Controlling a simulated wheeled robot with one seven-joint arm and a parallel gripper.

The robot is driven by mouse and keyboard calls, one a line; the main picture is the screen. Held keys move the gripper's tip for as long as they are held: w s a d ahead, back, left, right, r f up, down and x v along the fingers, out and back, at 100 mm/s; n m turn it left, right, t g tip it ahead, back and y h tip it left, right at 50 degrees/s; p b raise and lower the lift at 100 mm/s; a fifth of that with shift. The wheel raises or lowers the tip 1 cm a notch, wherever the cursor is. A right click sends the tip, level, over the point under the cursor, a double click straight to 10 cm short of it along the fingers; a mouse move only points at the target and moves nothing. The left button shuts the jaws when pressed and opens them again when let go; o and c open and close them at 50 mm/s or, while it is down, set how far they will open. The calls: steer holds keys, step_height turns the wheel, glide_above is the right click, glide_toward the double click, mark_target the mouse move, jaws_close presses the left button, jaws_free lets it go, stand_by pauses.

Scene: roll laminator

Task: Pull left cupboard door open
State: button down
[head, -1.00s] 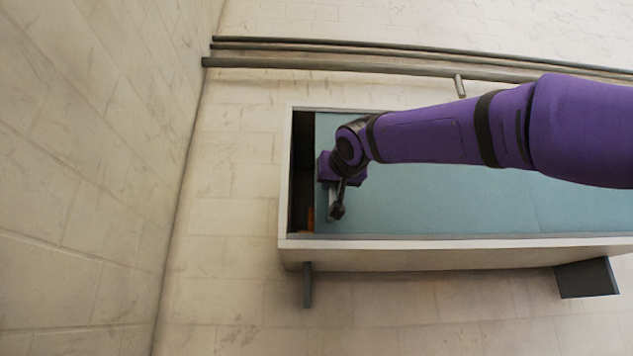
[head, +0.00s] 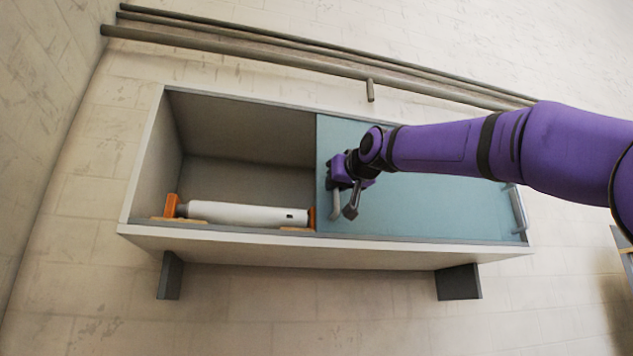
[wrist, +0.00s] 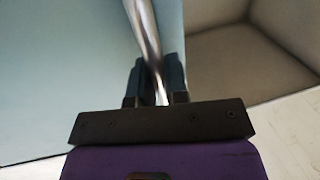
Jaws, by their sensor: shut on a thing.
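The wall cupboard (head: 300,250) has a blue-grey sliding left door (head: 420,205), which stands slid to the right and leaves the left part of the cupboard open. My gripper (head: 347,200) is at the left edge of this door. In the wrist view my gripper (wrist: 157,88) is shut on the metal door handle (wrist: 145,30), which runs between its two dark fingers. In the head view the lower end of the handle (head: 335,205) shows beside the gripper. A second handle (head: 517,210) shows at the far right of the cupboard.
Inside the open part lies a white roll (head: 245,214) between orange end holders (head: 171,205). Pipes (head: 250,42) run along the wall above the cupboard. Brackets (head: 458,283) stick out below it. The wall below is clear.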

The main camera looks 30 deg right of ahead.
steer(key=shift+s+d, duration=0.3)
steer(key=shift+d, duration=0.55)
steer(key=shift+s+d, duration=0.25)
steer(key=shift+d, duration=0.55)
steer(key=shift+s+d, duration=0.3)
steer(key=shift+d, duration=0.55)
steer(key=c, duration=1.1)
jaws_free()
steer(key=shift+c, duration=0.2)
steer(key=s+a, duration=0.1)
steer(key=s, duration=0.9)
steer(key=shift+s+a, duration=0.15)
steer(key=shift+s, duration=0.2)
